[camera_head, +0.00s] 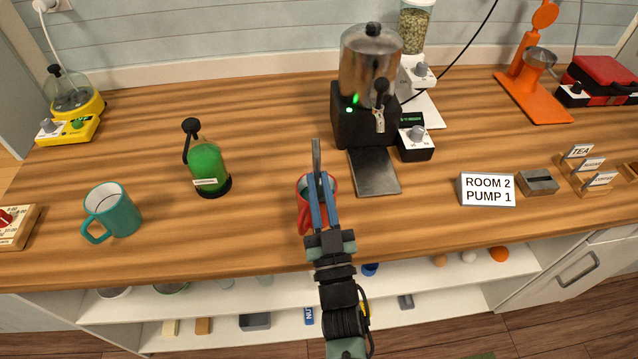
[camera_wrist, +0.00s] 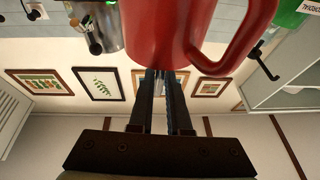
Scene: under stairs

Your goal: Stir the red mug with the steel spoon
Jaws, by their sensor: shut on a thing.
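The red mug (camera_head: 304,207) stands near the front edge of the wooden counter, its handle toward the front. My gripper (camera_head: 319,184) reaches over the mug from the front and covers much of it. The steel spoon (camera_head: 316,155) is between the fingers, and its grey length sticks out past the fingertips. Its other end is hidden, so I cannot tell whether it is inside the mug. In the wrist view the red mug (camera_wrist: 155,30) fills the top, close beyond my fingertips (camera_wrist: 160,78), with a bit of bright metal between them.
A coffee machine (camera_head: 367,90) with a metal drip tray (camera_head: 375,172) stands behind and to the right. A green bottle (camera_head: 206,168) and a teal mug (camera_head: 113,213) are on the left. A room sign (camera_head: 487,189) stands to the right. Open shelves (camera_head: 210,310) lie below the counter edge.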

